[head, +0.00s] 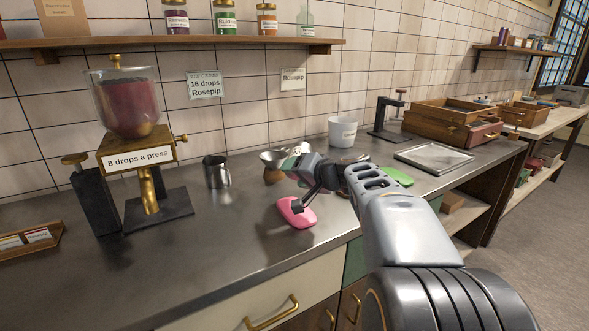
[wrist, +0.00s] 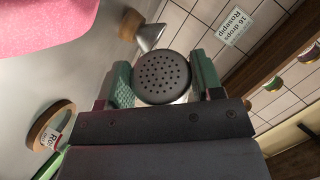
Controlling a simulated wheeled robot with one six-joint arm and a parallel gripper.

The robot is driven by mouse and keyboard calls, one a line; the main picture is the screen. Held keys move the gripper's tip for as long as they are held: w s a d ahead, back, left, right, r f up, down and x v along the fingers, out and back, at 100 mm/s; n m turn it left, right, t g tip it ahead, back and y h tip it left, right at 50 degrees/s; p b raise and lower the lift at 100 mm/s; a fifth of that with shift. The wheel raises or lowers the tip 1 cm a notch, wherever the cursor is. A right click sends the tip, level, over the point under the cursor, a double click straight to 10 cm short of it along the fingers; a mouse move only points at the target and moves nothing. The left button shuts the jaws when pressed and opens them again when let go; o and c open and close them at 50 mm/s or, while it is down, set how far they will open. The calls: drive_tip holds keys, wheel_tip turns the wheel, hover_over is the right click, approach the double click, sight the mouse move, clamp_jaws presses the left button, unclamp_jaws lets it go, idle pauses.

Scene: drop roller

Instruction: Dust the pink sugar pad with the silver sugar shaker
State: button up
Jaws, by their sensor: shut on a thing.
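My gripper (head: 300,165) is above the counter, close to the pink sugar pad (head: 297,217), which lies flat below it. In the wrist view, my gripper (wrist: 162,82) has its green jaws shut on the silver sugar shaker (wrist: 162,76). The shaker's round, perforated grey top faces the wrist camera; its body is mostly hidden behind that top and the jaws. The pink pad also fills the upper left corner of the wrist view (wrist: 42,25), apart from the shaker. I cannot clearly make out the shaker in the head view.
A glass dispenser (head: 127,105) with a brass spout stands at left, beside a metal jug (head: 216,172). A metal funnel-like piece (head: 272,158) is just behind my gripper. A white cup (head: 342,132), green pad (head: 398,176) and metal tray (head: 433,157) are at right.

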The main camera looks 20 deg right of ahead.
sight(298, 155)
drive_tip(key=shift+r+m+g+y+p, duration=0.4)
drive_tip(key=shift+r+m+g+p, duration=0.85)
drive_tip(key=shift+p, duration=5.35)
wheel_tip(298, 155, up, 3)
drive_tip(key=m+g+y+p, duration=0.1)
drive_tip(key=m+g+p, duration=0.1)
drive_tip(key=p, duration=1.3)
drive_tip(key=shift+d+f+p, duration=0.1)
drive_tip(key=shift+p, duration=0.3)
drive_tip(key=m+g+y+p, duration=0.1)
drive_tip(key=p, duration=0.3)
drive_tip(key=shift+g, duration=0.35)
drive_tip(key=m+g+y+p, duration=0.1)
drive_tip(key=p, duration=0.2)
drive_tip(key=shift+f+m+y, duration=0.15)
drive_tip(key=shift+m+y, duration=0.1)
drive_tip(key=shift+y, duration=0.05)
drive_tip(key=shift+f+g+y, duration=0.3)
drive_tip(key=shift+g, duration=0.1)
drive_tip(key=shift+m+g+y, duration=0.7)
drive_tip(key=shift+m+g, duration=0.1)
drive_tip(key=shift+m, duration=0.2)
drive_tip(key=shift+d+f, duration=0.1)
